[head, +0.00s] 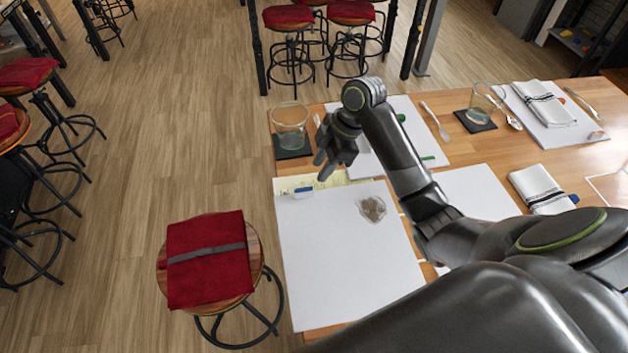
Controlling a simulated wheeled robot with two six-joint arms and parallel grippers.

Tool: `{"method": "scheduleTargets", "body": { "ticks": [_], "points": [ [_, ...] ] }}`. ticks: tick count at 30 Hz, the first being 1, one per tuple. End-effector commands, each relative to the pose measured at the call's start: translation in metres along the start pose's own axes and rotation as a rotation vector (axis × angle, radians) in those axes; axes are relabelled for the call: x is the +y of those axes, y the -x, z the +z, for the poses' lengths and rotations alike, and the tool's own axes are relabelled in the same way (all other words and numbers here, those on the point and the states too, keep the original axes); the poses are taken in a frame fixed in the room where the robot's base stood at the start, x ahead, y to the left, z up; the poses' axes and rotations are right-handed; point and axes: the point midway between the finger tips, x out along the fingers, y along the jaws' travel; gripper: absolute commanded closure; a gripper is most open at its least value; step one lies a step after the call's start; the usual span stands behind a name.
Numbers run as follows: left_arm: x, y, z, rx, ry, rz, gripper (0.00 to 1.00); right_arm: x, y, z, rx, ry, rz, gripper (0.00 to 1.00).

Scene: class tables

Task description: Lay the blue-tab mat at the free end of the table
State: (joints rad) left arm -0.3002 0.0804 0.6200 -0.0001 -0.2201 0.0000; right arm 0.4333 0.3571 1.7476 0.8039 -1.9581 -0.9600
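A white mat (335,260) lies flat at the left end of the wooden table, with a blue tab (303,192) at its far left edge. A small clear item with brownish contents (371,208) lies on it. My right gripper (322,172) hangs just above and beyond the mat's far edge, close to the blue tab. Its fingers point down; their gap is unclear at this size, and no held thing shows. My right arm hides part of the mat's right side. My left gripper is not in view.
A glass (290,125) on a dark coaster stands at the table's far left corner. Behind my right arm lie a green-tabbed white mat (390,112), a fork (435,122) and another glass (484,98). A folded napkin (540,188) lies right. A red-cushioned stool (207,258) stands left.

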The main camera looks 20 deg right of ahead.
Motion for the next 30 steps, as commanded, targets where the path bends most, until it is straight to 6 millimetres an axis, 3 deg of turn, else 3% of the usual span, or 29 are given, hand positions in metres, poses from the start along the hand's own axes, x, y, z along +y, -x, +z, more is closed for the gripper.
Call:
{"method": "scheduleTargets", "body": {
  "ticks": [4,6,9,26,30],
  "points": [
    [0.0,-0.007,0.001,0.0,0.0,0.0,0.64,0.001,0.027,0.001,-0.003,0.002,0.005,0.66],
    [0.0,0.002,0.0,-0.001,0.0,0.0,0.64,0.001,0.04,-0.001,-0.001,0.0,0.002,0.66],
    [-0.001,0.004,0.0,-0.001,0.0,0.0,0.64,0.0,0.047,-0.001,0.0,0.0,0.0,0.66],
    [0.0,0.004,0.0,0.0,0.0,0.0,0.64,0.0,0.049,0.0,0.001,0.0,-0.001,0.66],
    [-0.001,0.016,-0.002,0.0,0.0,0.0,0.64,0.0,0.06,-0.005,0.001,0.0,0.0,0.66]
  ]
}}
